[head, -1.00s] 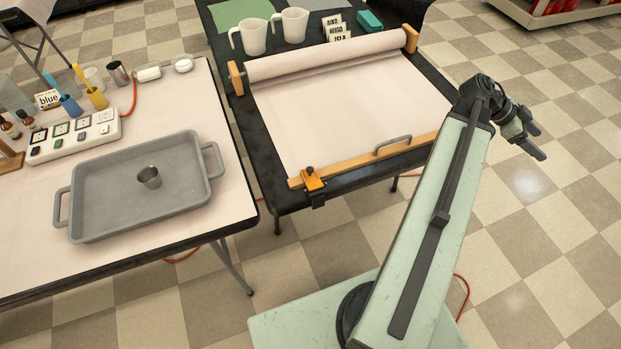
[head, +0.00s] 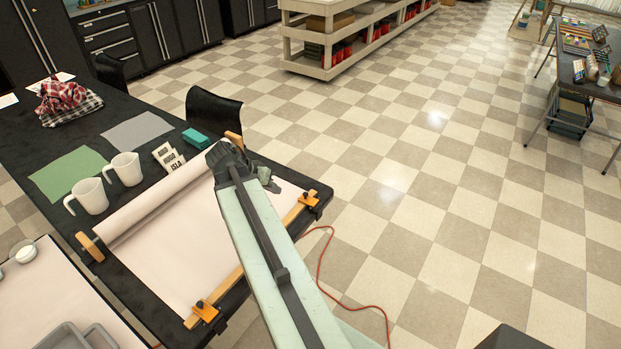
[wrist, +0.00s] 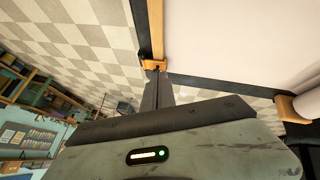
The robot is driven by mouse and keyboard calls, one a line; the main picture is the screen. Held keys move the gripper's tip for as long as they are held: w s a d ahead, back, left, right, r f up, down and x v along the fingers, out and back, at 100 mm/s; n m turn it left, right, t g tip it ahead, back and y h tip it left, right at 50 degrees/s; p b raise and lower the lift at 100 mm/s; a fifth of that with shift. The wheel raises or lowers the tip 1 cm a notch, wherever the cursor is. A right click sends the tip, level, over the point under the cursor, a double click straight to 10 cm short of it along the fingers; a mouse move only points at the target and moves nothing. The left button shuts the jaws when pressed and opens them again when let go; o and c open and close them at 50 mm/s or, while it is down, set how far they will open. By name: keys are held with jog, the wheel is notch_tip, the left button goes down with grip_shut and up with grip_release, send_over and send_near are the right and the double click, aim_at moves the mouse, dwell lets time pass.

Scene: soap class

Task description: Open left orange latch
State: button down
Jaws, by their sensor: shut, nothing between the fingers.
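The left orange latch (head: 206,311) sits at the near left end of the wooden bar (head: 230,280), across the front edge of the paper on the black table. A second orange latch (head: 308,198) is at the bar's right end. My arm crosses the bar's middle and hides the handle there. My gripper (wrist: 157,82) is shut and empty in the wrist view. Its dark fingers point toward an orange latch (wrist: 153,65) at a bar end; contact cannot be told. In the head view my gripper is mostly hidden behind the arm's end, over the paper's right side.
The paper roll (head: 160,206) lies across the table behind the sheet. Two white jugs (head: 124,168), name cards (head: 168,156) and a teal box (head: 195,139) stand beyond it. A grey tray (head: 75,338) is at lower left. Floor to the right is open, with a red cable (head: 322,262).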

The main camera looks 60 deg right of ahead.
jog(key=w+a+r+n+y+p, duration=0.2)
jog(key=a+r+n+p, duration=0.2)
jog(key=a, duration=0.9)
jog(key=w+a+r+n+t+y+p, duration=0.1)
jog(key=a+r+n+p, duration=0.4)
jog(key=a, duration=0.8)
jog(key=w+a+r+n+t+y+p, duration=0.1)
jog(key=w+a+r+n+y+p, duration=0.2)
jog(key=a, duration=1)
jog(key=w+r+n+p, duration=0.1)
jog(key=w+n, duration=0.1)
jog(key=shift+a+r+n+y+p, duration=0.2)
jog(key=shift+r+n+y+p, duration=0.1)
jog(key=shift+r+n+p, duration=0.1)
jog(key=shift+w, duration=0.1)
